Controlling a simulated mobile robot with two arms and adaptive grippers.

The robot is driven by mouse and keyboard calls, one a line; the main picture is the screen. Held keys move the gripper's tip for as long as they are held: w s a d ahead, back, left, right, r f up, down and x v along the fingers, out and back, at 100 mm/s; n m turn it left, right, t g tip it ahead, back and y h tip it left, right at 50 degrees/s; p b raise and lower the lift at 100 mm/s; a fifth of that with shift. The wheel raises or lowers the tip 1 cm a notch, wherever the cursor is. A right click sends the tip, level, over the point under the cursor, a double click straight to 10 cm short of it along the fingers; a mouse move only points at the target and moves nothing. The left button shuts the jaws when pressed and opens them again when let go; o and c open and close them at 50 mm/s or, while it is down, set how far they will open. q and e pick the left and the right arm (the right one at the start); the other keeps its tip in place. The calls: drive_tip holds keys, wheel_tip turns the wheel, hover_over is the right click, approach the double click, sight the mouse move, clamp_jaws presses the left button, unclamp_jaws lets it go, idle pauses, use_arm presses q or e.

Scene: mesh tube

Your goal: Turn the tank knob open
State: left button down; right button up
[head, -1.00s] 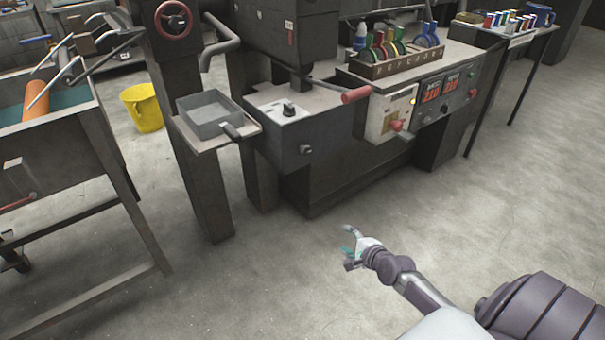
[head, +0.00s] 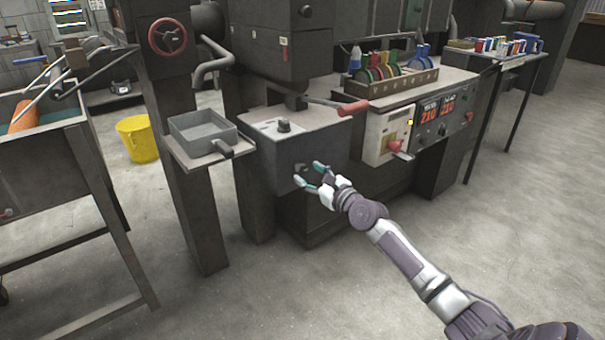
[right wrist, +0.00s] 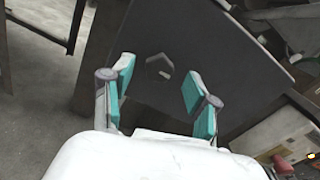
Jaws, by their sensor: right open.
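The tank is a dark grey box (head: 262,160) with a pale top, standing at the middle of the head view. A small knob (head: 299,169) sits on its front face, partly behind my right gripper's fingertips. In the right wrist view the knob (right wrist: 159,66) shows as a grey angular shape, just ahead of and between the fingertips. My right gripper (head: 309,175) is open, with teal finger pads, and empty in front of that face. In the right wrist view the right gripper (right wrist: 157,76) has its two fingers on either side of the knob, apparently not touching it.
Another dark knob (head: 283,126) stands on the tank's top. A red-handled lever (head: 353,107) juts out above it. A grey tray (head: 203,131) stands to the left, and a control panel (head: 442,112) to the right. The floor in front is clear.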

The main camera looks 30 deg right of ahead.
sight(303, 170)
drive_tip(key=shift+w+a+b, duration=0.15)
drive_tip(key=shift+w+b, duration=0.3)
drive_tip(key=shift+w, duration=1.35)
clamp_jaws()
drive_tip(key=shift+n, duration=0.4)
